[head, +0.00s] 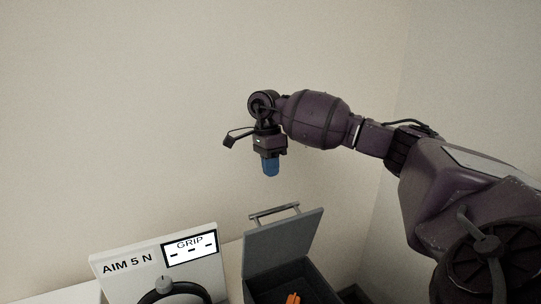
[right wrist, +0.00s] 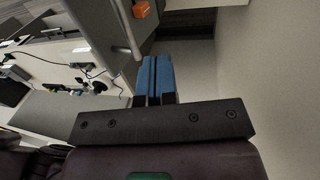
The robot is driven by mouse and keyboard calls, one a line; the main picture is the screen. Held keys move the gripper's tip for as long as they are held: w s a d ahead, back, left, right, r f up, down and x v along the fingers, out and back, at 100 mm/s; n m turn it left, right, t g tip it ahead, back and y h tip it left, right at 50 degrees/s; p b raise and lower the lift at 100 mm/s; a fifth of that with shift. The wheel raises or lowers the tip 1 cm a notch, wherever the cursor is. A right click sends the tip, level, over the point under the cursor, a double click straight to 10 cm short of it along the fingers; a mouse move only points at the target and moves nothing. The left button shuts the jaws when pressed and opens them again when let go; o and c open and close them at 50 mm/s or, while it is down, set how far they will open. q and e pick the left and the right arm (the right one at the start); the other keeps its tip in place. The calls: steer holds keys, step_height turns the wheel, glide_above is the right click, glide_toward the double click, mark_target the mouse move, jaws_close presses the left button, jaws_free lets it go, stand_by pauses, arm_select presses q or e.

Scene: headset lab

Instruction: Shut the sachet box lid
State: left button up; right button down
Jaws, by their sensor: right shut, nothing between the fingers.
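The sachet box (head: 317,283) is a dark grey box at the bottom of the head view, cut off by the lower edge. Its lid (head: 283,240) stands raised at the back, open, with a metal bar handle (head: 274,212) along its top edge. Orange sachets (head: 293,298) show inside the box. My right gripper (head: 271,174) is shut and empty, its blue fingers pointing down above the lid handle and apart from it. In the right wrist view the shut fingers (right wrist: 156,72) show near a metal bar, seemingly the handle (right wrist: 126,30). My left gripper is out of view.
A white panel (head: 125,265) reading "AIM 5 N" with a "GRIP" display (head: 190,248) and a dark ring (head: 174,291) stands left of the box. A plain wall (head: 120,110) is behind. The air around the gripper is clear.

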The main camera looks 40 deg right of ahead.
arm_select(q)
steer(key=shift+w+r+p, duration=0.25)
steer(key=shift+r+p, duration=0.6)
arm_select(e)
steer(key=s+a+f, duration=0.1)
steer(key=s+f, duration=0.3)
steer(key=f, duration=0.2)
steer(key=shift+a, duration=0.15)
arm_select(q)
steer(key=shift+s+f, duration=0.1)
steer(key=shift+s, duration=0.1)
arm_select(e)
steer(key=shift+s, duration=0.1)
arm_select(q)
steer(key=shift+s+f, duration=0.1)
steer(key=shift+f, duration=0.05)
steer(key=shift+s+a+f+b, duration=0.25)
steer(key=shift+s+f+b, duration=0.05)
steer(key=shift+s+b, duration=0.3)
arm_select(e)
steer(key=shift+s+a+t, duration=0.2)
steer(key=shift+s+t, duration=0.2)
steer(key=shift+s, duration=0.25)
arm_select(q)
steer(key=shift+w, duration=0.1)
